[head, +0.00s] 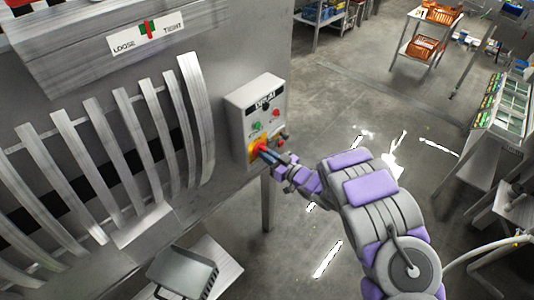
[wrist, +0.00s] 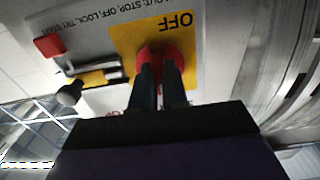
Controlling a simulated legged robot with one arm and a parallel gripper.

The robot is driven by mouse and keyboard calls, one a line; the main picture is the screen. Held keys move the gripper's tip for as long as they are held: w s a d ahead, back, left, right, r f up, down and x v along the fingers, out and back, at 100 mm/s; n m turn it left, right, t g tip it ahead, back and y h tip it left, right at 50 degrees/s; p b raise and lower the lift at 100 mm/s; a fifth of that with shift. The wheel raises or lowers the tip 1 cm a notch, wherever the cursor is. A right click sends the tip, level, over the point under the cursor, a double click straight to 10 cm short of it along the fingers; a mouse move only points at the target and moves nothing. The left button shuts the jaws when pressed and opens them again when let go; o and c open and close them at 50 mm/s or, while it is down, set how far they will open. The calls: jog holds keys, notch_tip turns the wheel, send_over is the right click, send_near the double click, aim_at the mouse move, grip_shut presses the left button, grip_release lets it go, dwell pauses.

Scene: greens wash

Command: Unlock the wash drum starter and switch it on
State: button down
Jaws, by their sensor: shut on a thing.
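The wash drum starter (head: 251,120) is a grey box on the side of the steel machine, with a green and a red indicator on its face. Low on it is a yellow plate with a red switch handle (head: 261,147). In the wrist view the yellow plate (wrist: 126,42) reads OFF, upside down in the picture. My gripper (wrist: 159,76) is shut on the red handle (wrist: 158,52), its two dark fingers either side of it. I cannot tell whether any is a lock.
The machine's curved metal slats (head: 140,140) and a LOOSE/TIGHT sign (head: 146,33) are left of the starter. A grey tray (head: 183,272) stands below the slats. A cart with orange baskets (head: 425,48) is at the back. The floor behind my arm is clear.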

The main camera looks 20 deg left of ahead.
jog(key=shift+s+f, duration=0.1)
jog(key=shift+f, duration=0.1)
jog(key=c, duration=1.3)
grip_release()
jog(key=shift+o, duration=0.8)
jog(key=shift+r, duration=0.15)
jog(key=b+v, duration=0.2)
jog(key=v, duration=1.5)
jog(key=shift+d, duration=0.1)
